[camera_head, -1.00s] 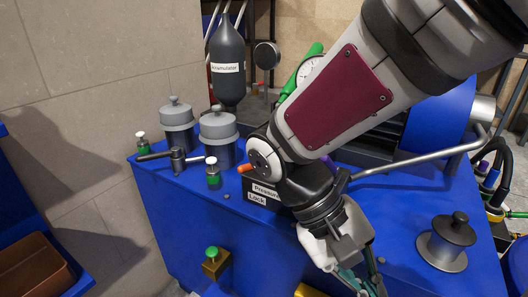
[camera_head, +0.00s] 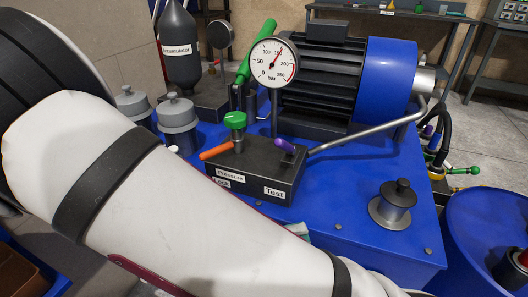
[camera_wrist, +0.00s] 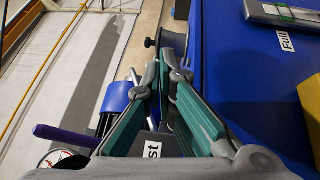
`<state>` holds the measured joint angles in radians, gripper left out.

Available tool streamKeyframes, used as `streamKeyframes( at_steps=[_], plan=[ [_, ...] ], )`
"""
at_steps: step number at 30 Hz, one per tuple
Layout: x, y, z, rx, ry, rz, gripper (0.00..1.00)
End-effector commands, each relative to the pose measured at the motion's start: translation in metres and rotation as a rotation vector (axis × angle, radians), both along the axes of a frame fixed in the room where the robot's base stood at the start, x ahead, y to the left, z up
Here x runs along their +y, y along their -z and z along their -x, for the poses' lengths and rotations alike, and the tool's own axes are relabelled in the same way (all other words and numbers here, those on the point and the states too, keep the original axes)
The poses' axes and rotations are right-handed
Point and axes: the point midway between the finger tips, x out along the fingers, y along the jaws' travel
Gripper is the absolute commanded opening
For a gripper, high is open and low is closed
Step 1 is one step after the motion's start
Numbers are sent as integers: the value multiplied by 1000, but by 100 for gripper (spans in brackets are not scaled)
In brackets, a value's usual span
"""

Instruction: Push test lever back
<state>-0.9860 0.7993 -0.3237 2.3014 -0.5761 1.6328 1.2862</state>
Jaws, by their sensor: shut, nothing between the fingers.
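The test lever (camera_head: 284,146) has a purple handle and stands on the dark valve block (camera_head: 255,172), behind the "Test" label (camera_head: 274,191). In the wrist view a purple handle (camera_wrist: 65,136) shows at the left, apart from my fingers. My gripper (camera_wrist: 164,78) has teal finger pads and is shut with nothing held. Part of the "Test" label (camera_wrist: 152,150) shows below and between the fingers. In the head view my forearm hides most of the gripper; only a bit of teal shows in front of the block. No contact with the lever is visible.
A pressure gauge (camera_head: 273,61) stands behind the block. An orange lever (camera_head: 216,151) and green knob (camera_head: 235,119) are left of the test lever. A metal pipe (camera_head: 370,137) runs to its right. The blue top (camera_head: 345,205) is clear between block and grey knob (camera_head: 396,204).

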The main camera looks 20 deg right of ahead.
Motion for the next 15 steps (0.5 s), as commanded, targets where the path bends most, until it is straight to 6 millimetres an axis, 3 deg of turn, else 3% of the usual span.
streamKeyframes(
  at_steps=[15],
  plan=[
    [36,7,-27,-164,-406,420,0]
  ],
)
